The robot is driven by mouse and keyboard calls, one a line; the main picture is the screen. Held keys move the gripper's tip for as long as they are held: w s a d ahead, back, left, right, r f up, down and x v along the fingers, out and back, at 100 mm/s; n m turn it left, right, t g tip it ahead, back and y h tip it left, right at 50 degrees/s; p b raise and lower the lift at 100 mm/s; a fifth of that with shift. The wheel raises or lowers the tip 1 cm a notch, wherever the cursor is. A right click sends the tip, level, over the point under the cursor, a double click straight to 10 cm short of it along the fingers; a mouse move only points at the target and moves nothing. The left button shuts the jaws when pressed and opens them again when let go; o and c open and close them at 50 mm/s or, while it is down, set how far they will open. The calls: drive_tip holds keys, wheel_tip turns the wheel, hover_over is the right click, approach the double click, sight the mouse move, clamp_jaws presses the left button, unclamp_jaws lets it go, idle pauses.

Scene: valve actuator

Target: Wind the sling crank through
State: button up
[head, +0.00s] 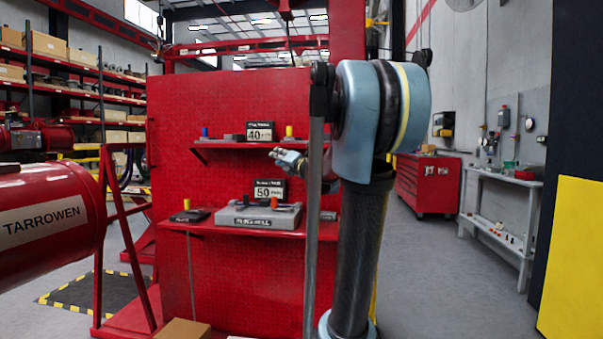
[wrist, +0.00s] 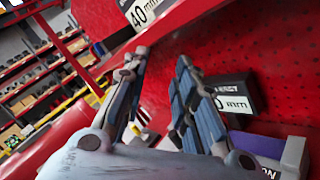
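I cannot make out a sling crank in either view; my arm hides part of the red panel in the head view. My gripper (head: 290,160) is in front of the red panel (head: 225,270), between its upper and lower shelves. In the wrist view my gripper (wrist: 160,56) has two grey-blue padded fingers standing apart with nothing seen between them. Beyond the fingers are the red panel and a black "mm" sign (wrist: 233,103), partly hidden by the right finger.
The upper shelf (head: 225,147) holds a "40 mm" sign (head: 260,132) and small parts. The lower shelf (head: 180,226) holds a grey block (head: 240,218) and a "50 mm" sign (head: 270,190). A red TARROWEN cylinder (head: 50,250) stands left. Floor (head: 450,270) at right is clear.

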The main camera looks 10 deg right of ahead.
drive_tip(key=s+d+f+m+h, duration=0.4)
drive_tip(key=d+m+h, duration=0.3)
drive_tip(key=m, duration=0.4)
drive_tip(key=shift+s+d+t+h, duration=0.3)
drive_tip(key=shift+s+d+t, duration=0.1)
drive_tip(key=shift+s+d, duration=0.15)
